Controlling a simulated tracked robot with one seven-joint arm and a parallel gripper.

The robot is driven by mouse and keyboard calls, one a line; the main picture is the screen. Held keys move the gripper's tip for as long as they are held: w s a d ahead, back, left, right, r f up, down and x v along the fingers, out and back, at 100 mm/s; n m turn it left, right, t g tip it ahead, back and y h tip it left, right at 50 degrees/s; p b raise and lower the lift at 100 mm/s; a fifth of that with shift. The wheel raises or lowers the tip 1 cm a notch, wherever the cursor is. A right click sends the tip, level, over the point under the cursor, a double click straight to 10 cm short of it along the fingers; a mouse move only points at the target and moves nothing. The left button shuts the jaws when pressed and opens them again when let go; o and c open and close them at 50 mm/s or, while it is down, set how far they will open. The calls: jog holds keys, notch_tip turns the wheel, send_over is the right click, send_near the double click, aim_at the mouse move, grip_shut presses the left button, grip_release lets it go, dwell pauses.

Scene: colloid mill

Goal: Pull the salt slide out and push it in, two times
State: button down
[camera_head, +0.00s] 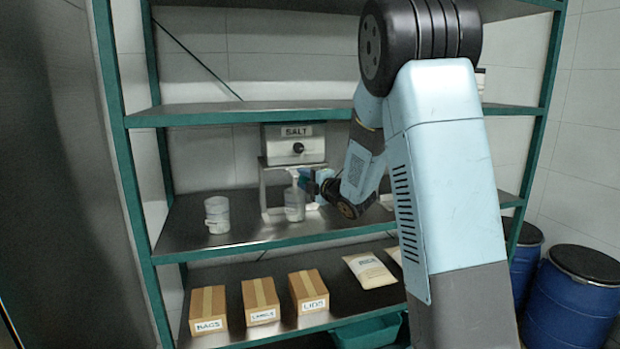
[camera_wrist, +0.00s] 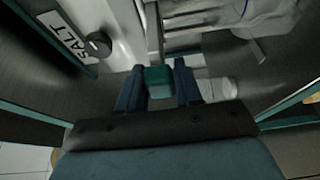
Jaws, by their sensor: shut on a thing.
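The salt dispenser (camera_head: 293,145) is a pale metal box labelled SALT with a black knob (camera_head: 298,148) on its front. It sits on a metal stand on the middle shelf, and its label (camera_wrist: 66,38) and knob also show in the wrist view. My gripper (camera_head: 308,182) is below the box's front, above a pale cup (camera_head: 294,206). In the wrist view its blue fingers (camera_wrist: 158,88) are shut on a small teal block (camera_wrist: 157,80), which looks like the salt slide's handle. The rest of the slide is hidden, and I cannot tell how far out it is.
Another pale cup (camera_head: 217,215) stands on the middle shelf (camera_head: 250,231) to the left. Cardboard boxes (camera_head: 261,301) and a pale bag (camera_head: 369,270) lie on the shelf below. Green shelf posts (camera_head: 122,175) stand at both sides, and blue drums (camera_head: 572,300) stand at right.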

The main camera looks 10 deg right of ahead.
jog(key=shift+s+f, duration=0.15)
jog(key=shift+f, duration=0.05)
jog(key=c, duration=1)
grip_release()
jog(key=shift+o, duration=0.8)
jog(key=shift+r, duration=0.1)
jog(key=v, duration=1.3)
jog(key=shift+s+d, duration=0.2)
jog(key=shift+s, duration=0.05)
